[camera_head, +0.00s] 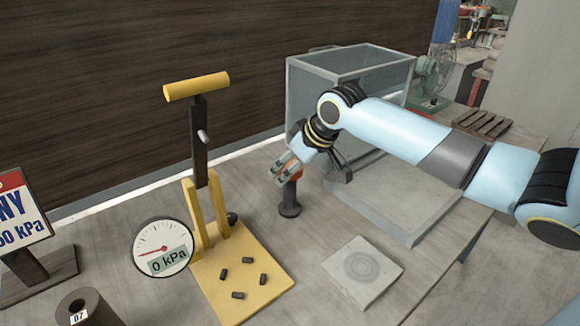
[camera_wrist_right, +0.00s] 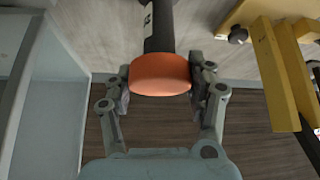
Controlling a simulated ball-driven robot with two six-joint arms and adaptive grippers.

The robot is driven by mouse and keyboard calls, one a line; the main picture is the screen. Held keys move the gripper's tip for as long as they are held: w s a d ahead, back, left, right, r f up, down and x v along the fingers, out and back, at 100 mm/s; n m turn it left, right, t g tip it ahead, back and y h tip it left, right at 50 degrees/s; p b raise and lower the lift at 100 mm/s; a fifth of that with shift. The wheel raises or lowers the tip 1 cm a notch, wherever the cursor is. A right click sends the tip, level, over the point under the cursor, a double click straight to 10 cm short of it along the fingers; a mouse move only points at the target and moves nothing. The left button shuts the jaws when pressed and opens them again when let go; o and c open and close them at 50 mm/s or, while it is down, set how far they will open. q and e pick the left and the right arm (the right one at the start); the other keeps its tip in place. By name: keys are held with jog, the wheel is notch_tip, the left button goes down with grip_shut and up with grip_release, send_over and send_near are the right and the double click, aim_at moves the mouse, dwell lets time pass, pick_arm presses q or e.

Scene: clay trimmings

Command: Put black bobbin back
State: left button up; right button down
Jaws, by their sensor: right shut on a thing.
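The black bobbin (camera_head: 289,197) has a dark stem, a flared dark foot and an orange end. It stands upright at the table, right of the yellow press; I cannot tell whether its foot touches the tabletop. My right gripper (camera_head: 284,171) is at its upper part. In the right wrist view the orange end (camera_wrist_right: 160,74) sits between the two fingers of my right gripper (camera_wrist_right: 157,88), shut on it. A white label shows on the dark stem there. My left gripper is in neither view.
The yellow press (camera_head: 250,272) with several small black pieces and a gauge (camera_head: 162,248) stand left. A grey-framed clear box (camera_head: 300,95) stands behind my right arm. A square slab (camera_head: 350,288) lies in front. A dark hollow cylinder (camera_head: 98,306) marked 07 is front left.

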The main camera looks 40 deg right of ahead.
jog(key=shift+c, duration=2.2)
grip_release()
jog(key=shift+f, duration=0.1)
jog(key=p+v, duration=0.1)
jog(key=v, duration=1.1)
jog(key=shift+r, duration=0.25)
